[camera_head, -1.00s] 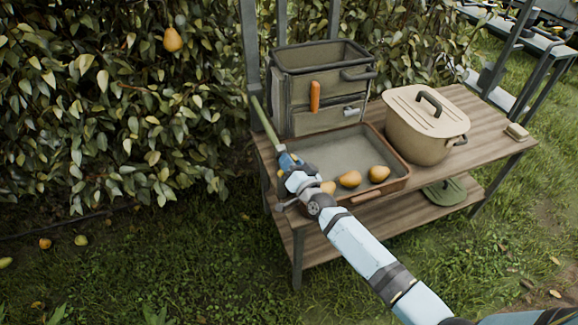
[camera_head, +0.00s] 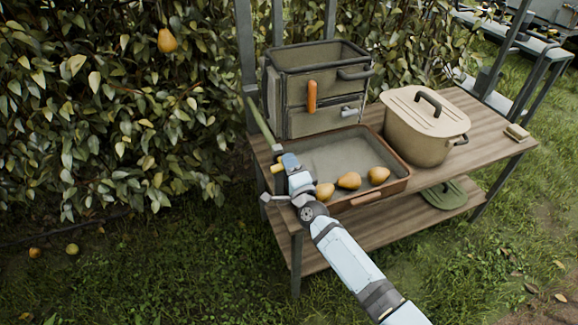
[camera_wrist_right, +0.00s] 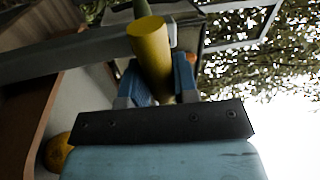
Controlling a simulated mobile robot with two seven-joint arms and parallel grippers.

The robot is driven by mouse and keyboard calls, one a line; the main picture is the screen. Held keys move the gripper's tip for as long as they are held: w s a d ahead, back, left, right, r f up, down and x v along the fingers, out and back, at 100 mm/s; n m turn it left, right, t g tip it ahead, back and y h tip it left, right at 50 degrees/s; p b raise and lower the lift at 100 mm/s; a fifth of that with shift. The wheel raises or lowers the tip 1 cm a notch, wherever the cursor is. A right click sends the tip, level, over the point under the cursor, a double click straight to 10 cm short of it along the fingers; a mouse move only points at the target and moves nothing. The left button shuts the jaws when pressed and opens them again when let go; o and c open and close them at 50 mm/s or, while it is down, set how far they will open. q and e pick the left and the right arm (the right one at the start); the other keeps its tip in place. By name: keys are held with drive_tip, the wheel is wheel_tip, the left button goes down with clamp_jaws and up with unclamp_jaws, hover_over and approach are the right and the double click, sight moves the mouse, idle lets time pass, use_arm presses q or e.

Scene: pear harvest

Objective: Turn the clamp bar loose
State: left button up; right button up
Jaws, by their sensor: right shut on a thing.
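My right gripper (camera_head: 284,162) is at the front left corner of the table. It is shut on a bar (camera_head: 262,122) that is green along its length and has a yellow end. The green part slants up and left from the fingers, past the left side of a grey-green box (camera_head: 320,122). In the right wrist view, the yellow end (camera_wrist_right: 148,45) points toward the camera between the blue fingers (camera_wrist_right: 160,88). I take this to be the clamp bar. The box has an orange handle (camera_head: 311,96) on its front. My left gripper is not in view.
A shallow tray (camera_head: 385,190) with several pears lies close under my right wrist. A lidded beige pot (camera_head: 420,140) stands to its right, and a small block (camera_head: 517,132) is at the table's right end. A leafy hedge (camera_head: 100,110) is at left; grass lies in front.

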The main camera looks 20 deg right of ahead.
drive_tip(key=shift+f+m, duration=0.1)
drive_tip(key=shift+m, duration=0.6)
drive_tip(key=o, duration=0.9)
drive_tip(key=s+f, duration=0.2)
drive_tip(key=s, duration=1.1)
drive_tip(key=shift+s+d+f, duration=0.2)
drive_tip(key=shift+s+f, duration=0.1)
drive_tip(key=shift+f, duration=0.05)
